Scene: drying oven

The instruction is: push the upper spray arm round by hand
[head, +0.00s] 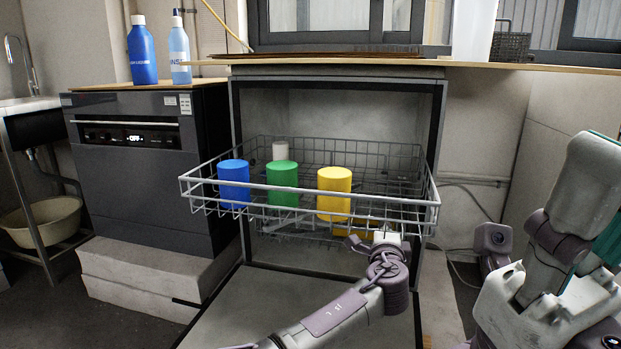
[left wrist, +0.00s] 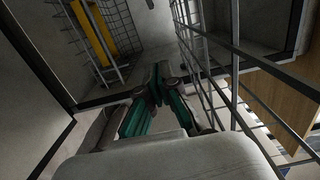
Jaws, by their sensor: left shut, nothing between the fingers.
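A flat yellow-orange bar (head: 348,231), which looks like the upper spray arm, shows partly below the pulled-out upper rack (head: 310,198). Rack wires and my left gripper hide parts of it. In the left wrist view the yellow bar (left wrist: 94,30) lies at the upper left, beyond the fingers and beside grey wires. My left gripper (head: 388,240) is at the rack's front right, low by its lower edge. In the left wrist view its green-sided fingers (left wrist: 160,75) are shut and empty, apart from the bar.
The dishwasher door (head: 300,300) lies open below. Rack wires run close along the right of my left gripper.

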